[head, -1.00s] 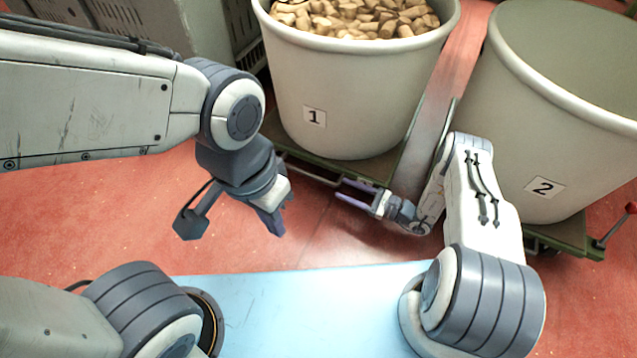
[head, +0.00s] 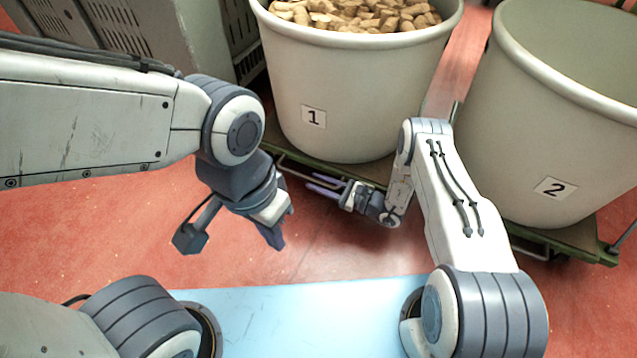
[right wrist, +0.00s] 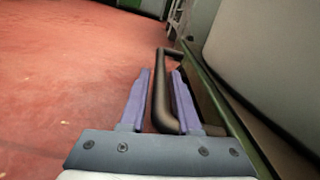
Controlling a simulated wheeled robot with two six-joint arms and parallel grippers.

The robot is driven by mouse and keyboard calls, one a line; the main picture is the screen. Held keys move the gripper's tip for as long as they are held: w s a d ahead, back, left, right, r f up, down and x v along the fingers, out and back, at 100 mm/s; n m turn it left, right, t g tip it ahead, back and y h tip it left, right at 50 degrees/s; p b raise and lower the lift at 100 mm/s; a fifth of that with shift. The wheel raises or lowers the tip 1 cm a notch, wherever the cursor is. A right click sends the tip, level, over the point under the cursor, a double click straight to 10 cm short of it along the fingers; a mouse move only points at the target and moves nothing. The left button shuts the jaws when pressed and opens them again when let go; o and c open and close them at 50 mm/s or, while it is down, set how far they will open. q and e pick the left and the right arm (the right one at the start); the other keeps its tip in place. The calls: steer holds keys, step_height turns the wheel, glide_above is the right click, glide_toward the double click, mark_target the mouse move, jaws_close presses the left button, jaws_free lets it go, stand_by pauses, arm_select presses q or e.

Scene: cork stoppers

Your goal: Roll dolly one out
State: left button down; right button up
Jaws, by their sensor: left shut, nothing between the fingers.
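Dolly one (head: 375,172) is a low green platform under the cream bin marked 1 (head: 345,95), which is full of corks. Its dark bent handle (right wrist: 160,88) shows in the right wrist view, along the dolly's green edge (right wrist: 222,95). My right gripper (head: 325,185) is at the dolly's front side, fingers pointing left. In the right wrist view its purple fingers (right wrist: 160,100) are apart, with the handle bar between them; I cannot tell whether they touch it. My left gripper (head: 273,236) is shut and empty, pointing down over the floor, left of the right gripper.
A cream bin marked 2 (head: 545,100) stands to the right on another green dolly (head: 580,238) with a rod handle. Grey crates (head: 215,35) stand at the back left. Red floor (head: 335,240) is open in front, before a light blue surface (head: 300,320).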

jaws_close()
steer(key=shift+d, duration=0.1)
stand_by(1.1)
